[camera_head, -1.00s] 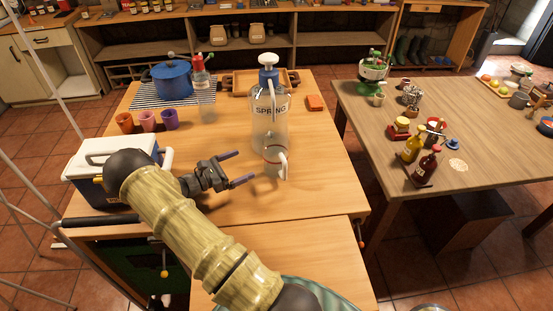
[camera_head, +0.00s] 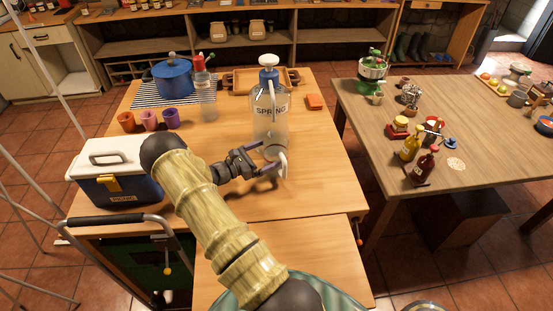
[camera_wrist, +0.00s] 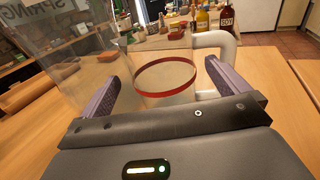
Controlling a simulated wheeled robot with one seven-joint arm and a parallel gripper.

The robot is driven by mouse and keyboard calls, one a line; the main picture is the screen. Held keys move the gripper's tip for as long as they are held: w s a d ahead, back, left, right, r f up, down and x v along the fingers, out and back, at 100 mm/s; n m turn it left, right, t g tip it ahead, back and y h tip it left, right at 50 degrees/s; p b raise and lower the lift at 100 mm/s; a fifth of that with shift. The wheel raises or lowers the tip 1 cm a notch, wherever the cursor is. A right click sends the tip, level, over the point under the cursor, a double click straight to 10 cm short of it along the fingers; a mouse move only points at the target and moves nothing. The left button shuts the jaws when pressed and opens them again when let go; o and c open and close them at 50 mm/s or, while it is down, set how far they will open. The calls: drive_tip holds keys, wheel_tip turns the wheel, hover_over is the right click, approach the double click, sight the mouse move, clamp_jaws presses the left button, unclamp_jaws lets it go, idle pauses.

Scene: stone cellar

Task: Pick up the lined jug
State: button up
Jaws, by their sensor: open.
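My gripper (camera_head: 268,157) is open at the jug, coming from the left.
The SPRING bottle (camera_head: 269,112) stands close behind the jug. A blue and white cooler (camera_head: 117,180) is at the left edge. Cups (camera_head: 149,120), a red-capped bottle (camera_head: 206,97), a blue pot (camera_head: 173,78) and a tray (camera_head: 238,78) stand farther back. The table right of the jug is clear.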

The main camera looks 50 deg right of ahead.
sight(285, 140)
drive_tip(key=p+x, duration=0.1)
drive_tip(key=x, duration=0.3)
drive_tip(key=shift+s+d, duration=0.15)
drive_tip(key=shift+d, duration=0.2)
drive_tip(key=shift+c, duration=0.4)
drive_tip(key=c, duration=1.2)
drive_tip(key=shift+r, duration=0.1)
drive_tip(key=shift+r, duration=0.55)
drive_tip(key=shift+r+b, duration=0.35)
drive_tip(key=shift+r, duration=0.6)
drive_tip(key=b+v, duration=0.1)
drive_tip(key=v, duration=0.8)
drive_tip(key=b+v, duration=0.2)
drive_tip(key=v, duration=0.7)
drive_tip(key=shift+r, duration=0.2)
